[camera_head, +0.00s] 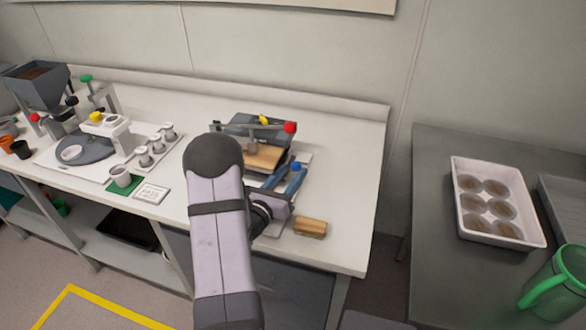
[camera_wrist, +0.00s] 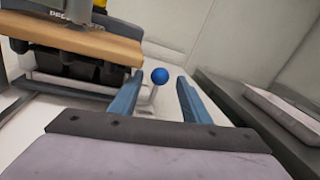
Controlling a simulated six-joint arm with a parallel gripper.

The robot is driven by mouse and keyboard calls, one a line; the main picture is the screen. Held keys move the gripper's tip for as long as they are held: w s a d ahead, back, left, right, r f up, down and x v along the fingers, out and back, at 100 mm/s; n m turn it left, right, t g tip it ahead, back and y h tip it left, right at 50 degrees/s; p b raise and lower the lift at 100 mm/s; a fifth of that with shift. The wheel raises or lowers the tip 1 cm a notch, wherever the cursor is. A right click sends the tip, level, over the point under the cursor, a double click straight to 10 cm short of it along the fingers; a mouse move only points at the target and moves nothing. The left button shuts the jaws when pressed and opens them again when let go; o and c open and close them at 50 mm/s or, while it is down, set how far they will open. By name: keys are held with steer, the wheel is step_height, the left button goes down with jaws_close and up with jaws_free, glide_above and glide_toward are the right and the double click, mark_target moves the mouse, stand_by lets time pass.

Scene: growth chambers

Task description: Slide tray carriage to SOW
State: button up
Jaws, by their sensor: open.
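The tray carriage (camera_wrist: 75,82) shows in the wrist view at the left as a pale frame holding a black cell tray under a wooden plate (camera_wrist: 85,43). A blue ball knob (camera_wrist: 160,76) stands on a thin pale rod at its right side. My gripper (camera_wrist: 158,92) is open, with its two blue fingers on either side of the knob in the picture; I cannot tell whether the knob is within their reach. In the head view my gripper (camera_head: 286,174) is at the near right of the press (camera_head: 262,150), and my arm covers part of it. No SOW mark is readable.
A red-knobbed lever (camera_head: 290,127) tops the press. A wooden-topped block (camera_head: 311,227) lies near the bench's right front edge. Cups and a dosing machine (camera_head: 100,125) stand at left. A white tray of round pots (camera_head: 458,190) is on the dark right-hand table.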

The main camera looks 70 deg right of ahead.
mark_target(297, 162)
steer(key=shift+s+d, duration=0.15)
steer(key=shift+d, duration=0.75)
jaws_close()
steer(key=d+b, duration=0.1)
steer(key=d, duration=0.3)
steer(key=shift+f+b, duration=0.1)
steer(key=shift+b, duration=0.2)
steer(key=shift+d+r, duration=0.1)
steer(key=shift+r, duration=0.15)
steer(key=shift+c, duration=1.8)
jaws_free()
steer(key=o, duration=0.4)
steer(key=shift+d+f, duration=0.15)
steer(key=shift+c, duration=0.2)
